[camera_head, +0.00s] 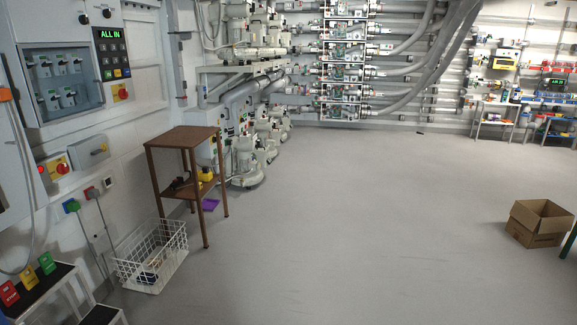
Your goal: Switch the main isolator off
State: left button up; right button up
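No switch in the head view carries a label I can read as main isolator. A yellow plate with a red knob (57,167) sits low on the left wall panel, with a lit red lamp (42,169) at its left. A grey box with a handle-like bar (91,151) is mounted just right of it. Knob positions are too small to tell. Neither of my grippers is in view.
A brown side table (183,138) and a white wire basket (151,258) stand by the left wall. A step stool (55,290) holding red, yellow and green items is at lower left. An open cardboard box (538,224) lies right. The middle floor is clear.

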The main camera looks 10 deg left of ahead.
aim_at(123, 93)
jog(key=i+j+u, duration=0.1)
jog(key=i+u, duration=0.3)
jog(key=i, duration=0.25)
jog(key=i+u, duration=0.35)
jog(key=i, duration=0.3)
jog(key=i+l+u, duration=0.4)
jog(key=i, duration=0.2)
jog(key=i+j, duration=0.05)
